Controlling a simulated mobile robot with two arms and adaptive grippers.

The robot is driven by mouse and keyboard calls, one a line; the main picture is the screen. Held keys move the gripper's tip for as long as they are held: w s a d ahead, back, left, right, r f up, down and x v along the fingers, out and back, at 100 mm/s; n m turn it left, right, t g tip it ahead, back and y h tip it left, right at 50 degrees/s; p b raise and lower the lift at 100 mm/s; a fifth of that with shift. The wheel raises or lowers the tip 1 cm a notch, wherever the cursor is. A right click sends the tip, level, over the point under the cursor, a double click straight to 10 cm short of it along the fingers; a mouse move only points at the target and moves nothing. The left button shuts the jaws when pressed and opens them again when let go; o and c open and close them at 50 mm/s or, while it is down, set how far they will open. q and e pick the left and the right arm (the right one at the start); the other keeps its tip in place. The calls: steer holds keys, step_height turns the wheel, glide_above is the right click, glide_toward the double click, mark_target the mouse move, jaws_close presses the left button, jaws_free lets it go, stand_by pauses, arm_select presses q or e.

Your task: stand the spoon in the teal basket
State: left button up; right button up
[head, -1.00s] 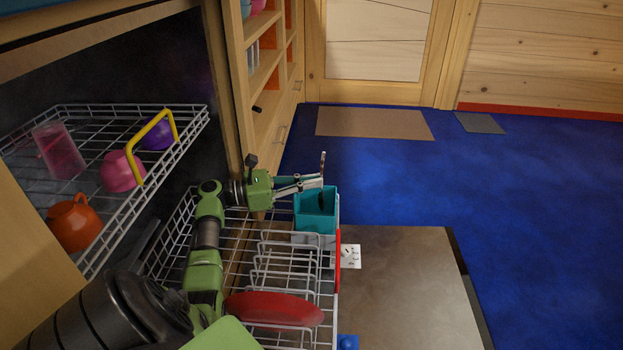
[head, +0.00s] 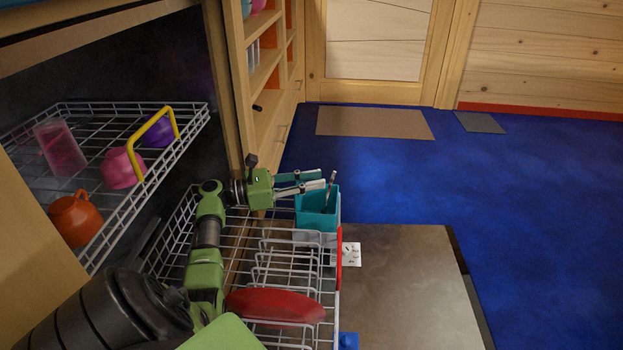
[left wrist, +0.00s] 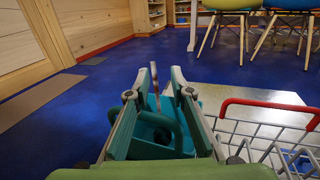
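The spoon (head: 331,186) stands in the teal basket (head: 317,217), its handle leaning and sticking up above the rim; its lower end is hidden inside. The basket sits at the far right corner of the lower dish rack (head: 262,262). My left gripper (head: 322,180) is open at the basket's rim, its two fingers spread apart. In the left wrist view the spoon (left wrist: 154,82) rises between the open fingers, apparently clear of both, with the teal basket (left wrist: 152,134) below. My right gripper is not in view.
A red plate (head: 276,305) lies in the lower rack. The upper rack (head: 105,225) holds an orange cup (head: 74,220), a pink cup (head: 122,168), a purple cup (head: 160,134) and a pink tumbler (head: 60,150). Blue floor (head: 400,185) is clear beyond the basket.

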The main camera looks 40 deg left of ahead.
arm_select(q)
step_height(320, 180, up, 10)
stand_by(0.6)
stand_by(0.6)
